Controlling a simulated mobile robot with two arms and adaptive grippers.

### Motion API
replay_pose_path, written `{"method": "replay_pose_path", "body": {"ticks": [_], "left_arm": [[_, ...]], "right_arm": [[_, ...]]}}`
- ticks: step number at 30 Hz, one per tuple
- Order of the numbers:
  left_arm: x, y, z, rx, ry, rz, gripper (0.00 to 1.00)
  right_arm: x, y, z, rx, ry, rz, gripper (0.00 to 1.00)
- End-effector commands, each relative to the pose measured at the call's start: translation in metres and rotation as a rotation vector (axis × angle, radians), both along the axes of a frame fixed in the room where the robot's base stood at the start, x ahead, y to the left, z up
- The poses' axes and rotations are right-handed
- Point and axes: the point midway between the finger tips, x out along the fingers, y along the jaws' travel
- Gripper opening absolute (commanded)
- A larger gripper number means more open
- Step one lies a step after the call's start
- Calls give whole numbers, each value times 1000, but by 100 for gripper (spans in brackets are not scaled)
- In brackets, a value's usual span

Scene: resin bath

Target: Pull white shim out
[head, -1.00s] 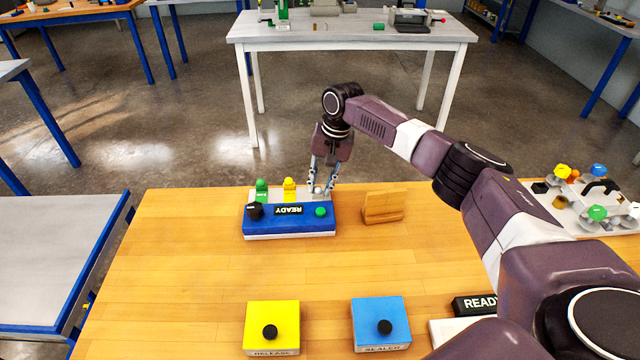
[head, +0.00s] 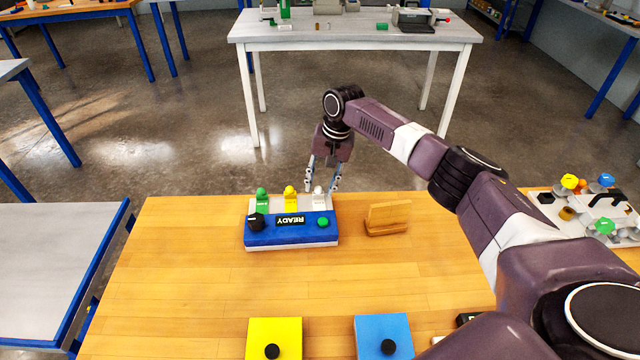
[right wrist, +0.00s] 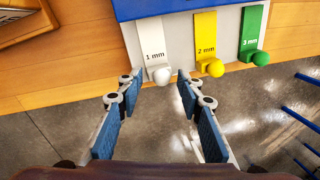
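The white shim (right wrist: 152,42), marked 1 mm, sits in the blue-and-white fixture with its round white knob at the outer end. In the head view the white shim (head: 319,200) is right of the yellow shim (head: 291,198) and green shim (head: 263,199). My right gripper (head: 322,186) is at the fixture's far side, beside the white shim's knob. In the right wrist view the right gripper (right wrist: 160,85) is open, with the white knob just ahead, roughly between the fingertips; no contact shows. My left gripper is not in view.
The fixture's blue body (head: 290,234) carries a READY display, a black knob and a green button. A wooden stand (head: 388,218) is just right of it. Yellow (head: 273,336) and blue (head: 384,336) button boxes lie nearer. A fitting-covered plate (head: 545,207) is at right.

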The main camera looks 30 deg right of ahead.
Motion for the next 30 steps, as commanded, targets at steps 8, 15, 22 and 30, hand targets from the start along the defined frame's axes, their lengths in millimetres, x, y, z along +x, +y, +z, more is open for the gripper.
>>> {"method": "replay_pose_path", "body": {"ticks": [8,15,22,30], "left_arm": [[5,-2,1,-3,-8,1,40],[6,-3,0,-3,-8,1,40],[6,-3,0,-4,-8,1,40],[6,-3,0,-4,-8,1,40]], "right_arm": [[-3,-6,38,0,-4,1,34],[-8,-13,87,1,-4,1,34],[-11,-17,113,2,-1,1,34],[-12,-18,117,1,-1,1,34]]}}
